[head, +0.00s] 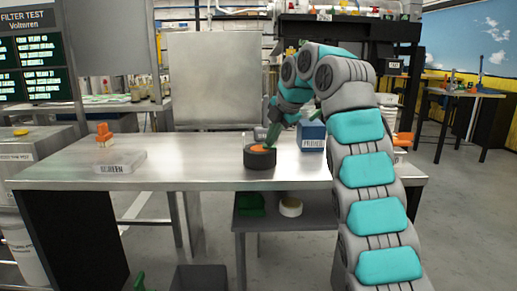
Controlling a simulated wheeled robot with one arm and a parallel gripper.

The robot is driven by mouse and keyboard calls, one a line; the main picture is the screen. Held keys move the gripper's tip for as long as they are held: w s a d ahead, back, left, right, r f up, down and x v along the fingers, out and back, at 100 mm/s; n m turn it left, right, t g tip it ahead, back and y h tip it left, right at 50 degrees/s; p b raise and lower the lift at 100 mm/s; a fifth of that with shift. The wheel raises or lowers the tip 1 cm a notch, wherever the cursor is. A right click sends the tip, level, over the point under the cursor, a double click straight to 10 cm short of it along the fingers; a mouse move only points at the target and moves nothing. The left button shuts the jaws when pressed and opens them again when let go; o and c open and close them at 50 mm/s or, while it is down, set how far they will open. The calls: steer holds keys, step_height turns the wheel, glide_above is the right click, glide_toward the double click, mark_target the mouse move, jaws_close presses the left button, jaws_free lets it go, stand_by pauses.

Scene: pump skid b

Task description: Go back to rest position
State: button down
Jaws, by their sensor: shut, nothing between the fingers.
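My gripper (269,143) is at the end of my grey and teal arm, which arches over the table from the right of the head view. The gripper points down and is shut and empty. Its tips are at the top of a round black item with an orange centre (260,155) on the metal table (200,171). I cannot tell whether the tips touch it.
A blue labelled container (312,135) stands behind, to the right of my gripper. A clear labelled tray (120,161) and an orange-and-white item (104,135) are at the table's left. The table's middle left is clear. A lower shelf (275,220) holds green and white items.

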steer(key=m, duration=0.1)
steer(key=s+d+m, duration=0.1)
steer(key=s+m, duration=0.1)
steer(key=m, duration=0.1)
steer(key=shift+d+f+g+h, duration=0.2)
steer(key=shift+f+g+h, duration=0.1)
steer(key=shift+g, duration=0.1)
steer(key=s+d+f+m+g+h, duration=0.1)
steer(key=s+f+m, duration=0.6)
steer(key=s, duration=1)
steer(key=s+d+f+m+g, duration=0.3)
steer(key=s+f+m, duration=0.4)
steer(key=s+f, duration=0.4)
steer(key=s+d+f+m+g+h, duration=0.1)
steer(key=s+f+m, duration=0.6)
steer(key=s, duration=1.5)
step_height(320, 180, down, 2)
steer(key=d+g, duration=0.1)
steer(key=d, duration=0.1)
steer(key=shift+s+d+f+m+g+h, duration=0.15)
steer(key=shift+s+d+m+g+h, duration=0.15)
steer(key=shift+m+g, duration=0.1)
